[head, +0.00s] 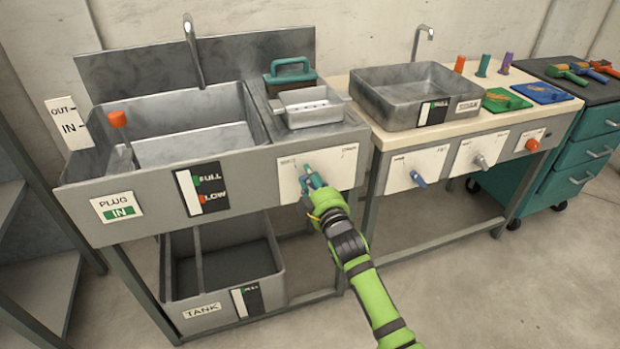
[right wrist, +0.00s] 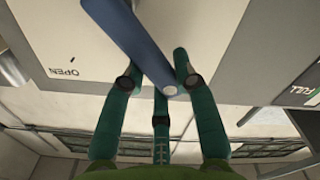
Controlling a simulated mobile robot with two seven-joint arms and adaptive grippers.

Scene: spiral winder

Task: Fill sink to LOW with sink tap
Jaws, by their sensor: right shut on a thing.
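The large grey sink (head: 85,170) is at the left in the head view, with its tap (head: 192,50) above the back edge. Its front gauge (head: 200,188) has a green mark at FULL and a red-orange mark at LOW. I see no clear water in the basin. My right gripper (head: 314,184) is at the white valve panel (head: 345,163) on the sink's front right. It is shut on the blue tap lever (right wrist: 138,40), whose end sits between the fingers in the right wrist view. My left gripper is not in view.
A smaller sink (head: 388,118) stands on the bench to the right, with more levers (head: 418,178) on its front panels. A tank (head: 180,305) sits below the large sink. A teal drawer cart (head: 570,170) is far right. The floor in front is clear.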

